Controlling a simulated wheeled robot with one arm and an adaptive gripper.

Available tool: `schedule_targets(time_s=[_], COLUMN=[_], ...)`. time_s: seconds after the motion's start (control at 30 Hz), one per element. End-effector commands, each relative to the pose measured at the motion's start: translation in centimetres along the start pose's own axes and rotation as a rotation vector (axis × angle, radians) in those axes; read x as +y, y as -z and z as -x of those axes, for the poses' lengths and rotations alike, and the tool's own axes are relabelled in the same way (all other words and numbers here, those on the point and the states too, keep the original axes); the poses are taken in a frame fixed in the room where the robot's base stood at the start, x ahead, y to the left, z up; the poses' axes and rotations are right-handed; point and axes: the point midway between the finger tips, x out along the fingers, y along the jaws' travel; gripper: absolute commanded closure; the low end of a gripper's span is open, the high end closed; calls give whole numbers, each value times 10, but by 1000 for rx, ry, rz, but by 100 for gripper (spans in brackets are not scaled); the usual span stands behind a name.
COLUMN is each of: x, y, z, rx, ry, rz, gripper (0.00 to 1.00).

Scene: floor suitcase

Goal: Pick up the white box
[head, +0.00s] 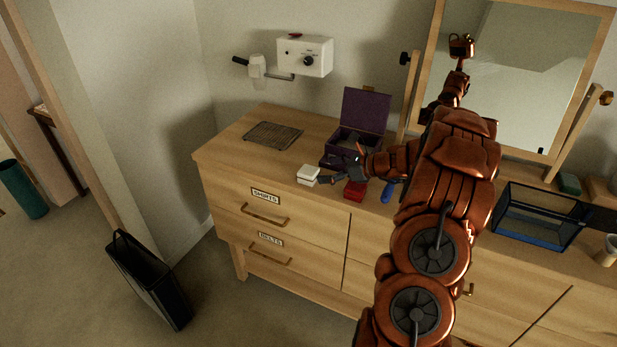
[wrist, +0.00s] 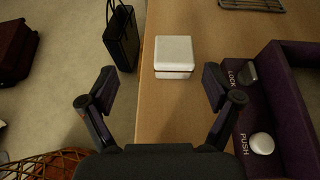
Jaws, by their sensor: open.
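The white box (head: 308,175) is a small box on the dresser top, near its front edge. In the wrist view the white box (wrist: 174,56) lies ahead of and between the open fingers. My gripper (head: 328,179) is open and empty, just right of the box in the head view. In the wrist view my gripper (wrist: 158,88) spans wider than the box, and its right finger is near the purple box.
An open purple box (head: 362,115) stands behind my gripper. A red box (head: 355,190) and a blue item (head: 388,192) lie nearby. A dark rack (head: 273,135) lies behind the white box. The dresser's front edge (wrist: 146,100) runs close by; a black bag (head: 149,279) stands on the floor.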

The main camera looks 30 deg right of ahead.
Motion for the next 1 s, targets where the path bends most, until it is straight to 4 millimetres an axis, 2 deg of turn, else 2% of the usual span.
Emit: schedule_targets(time_s=[0.17,0.53,0.8,1.0], x=[-13,-16,-19,-20], y=[9,6,7,8], z=[0,-30,-62,-72], rx=[-11,-11,-10,-12], ry=[29,28,26,29], rz=[-37,-34,-35,-34], gripper=[10,10,10,10])
